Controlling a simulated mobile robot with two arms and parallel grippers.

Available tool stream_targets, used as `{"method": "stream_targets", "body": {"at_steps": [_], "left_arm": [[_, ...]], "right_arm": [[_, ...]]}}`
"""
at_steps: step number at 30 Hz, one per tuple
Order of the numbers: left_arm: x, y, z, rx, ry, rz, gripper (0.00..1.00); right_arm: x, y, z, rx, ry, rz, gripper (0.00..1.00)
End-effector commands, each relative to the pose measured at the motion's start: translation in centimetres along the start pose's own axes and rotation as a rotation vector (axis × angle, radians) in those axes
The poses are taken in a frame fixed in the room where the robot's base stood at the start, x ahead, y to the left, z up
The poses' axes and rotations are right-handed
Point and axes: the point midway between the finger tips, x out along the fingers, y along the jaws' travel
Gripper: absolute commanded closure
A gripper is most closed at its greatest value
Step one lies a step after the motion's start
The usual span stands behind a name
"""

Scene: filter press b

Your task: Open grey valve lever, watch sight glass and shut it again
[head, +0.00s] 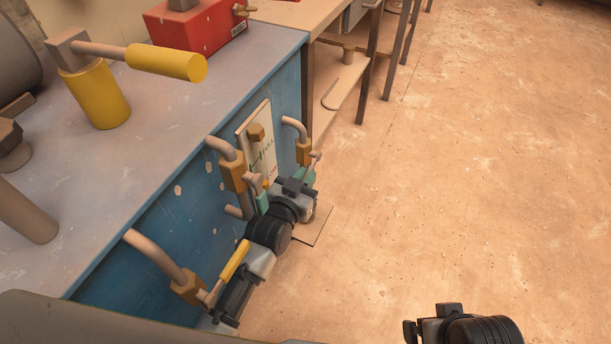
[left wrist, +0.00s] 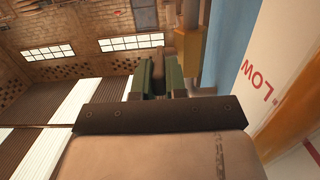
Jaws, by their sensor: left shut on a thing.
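The far valve (head: 303,152) is a brass body on a bent pipe on the blue bench front. Its grey lever (head: 315,157) is mostly hidden by my left gripper (head: 311,172). In the left wrist view the two green fingers (left wrist: 159,78) are shut on the grey lever (left wrist: 159,63), beside the brass valve body (left wrist: 193,48). I cannot tell how far the lever is turned. A pale sight glass panel (head: 246,124) is on the bench front, left of this valve. The panel shows a red "LOW" mark in the left wrist view (left wrist: 258,83). The liquid level cannot be made out.
A yellow-handled press lever (head: 166,62) and a red box (head: 195,26) are on the bench top. The floor (head: 450,170) to the right is clear.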

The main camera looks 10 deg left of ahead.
Motion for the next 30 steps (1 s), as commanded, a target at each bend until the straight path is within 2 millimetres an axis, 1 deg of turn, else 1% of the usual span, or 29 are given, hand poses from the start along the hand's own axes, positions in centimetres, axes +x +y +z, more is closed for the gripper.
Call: {"method": "stream_targets", "body": {"at_steps": [1, 5, 6, 10, 17, 20, 23, 30], "left_arm": [[0.1, -0.1, -0.4, 0.0, 0.011, -0.002, 1.0], [0.1, -0.1, -0.4, 0.0, 0.011, -0.002, 1.0], [0.1, -0.1, -0.5, 0.001, 0.012, -0.002, 0.81], [0.1, 0.0, -0.3, 0.0, 0.008, -0.001, 0.62], [0.0, 0.0, -0.1, 0.0, 0.004, 0.0, 0.62], [-0.4, 0.0, -0.1, 0.0, 0.002, 0.0, 0.62], [-1.6, 0.0, -0.2, 0.001, 0.001, 0.0, 0.62], [-5.6, 0.0, -0.2, 0.001, 0.002, 0.0, 0.62]], "right_arm": [[0.0, 0.0, 0.0, 0.0, 0.001, 0.0, 0.05], [0.0, 0.0, 0.0, 0.0, 0.002, 0.0, 0.05], [0.0, 0.0, 0.0, 0.0, 0.002, 0.0, 0.05], [0.0, 0.0, 0.0, 0.0, 0.002, 0.0, 0.05], [0.0, 0.0, 0.0, 0.0, 0.002, 0.0, 0.05], [-0.1, 0.0, -0.1, 0.0, 0.002, 0.0, 0.05], [-0.5, 0.0, -0.2, -0.001, 0.002, 0.0, 0.05], [-1.6, 0.0, -0.6, -0.001, 0.006, 0.0, 0.05]]}}
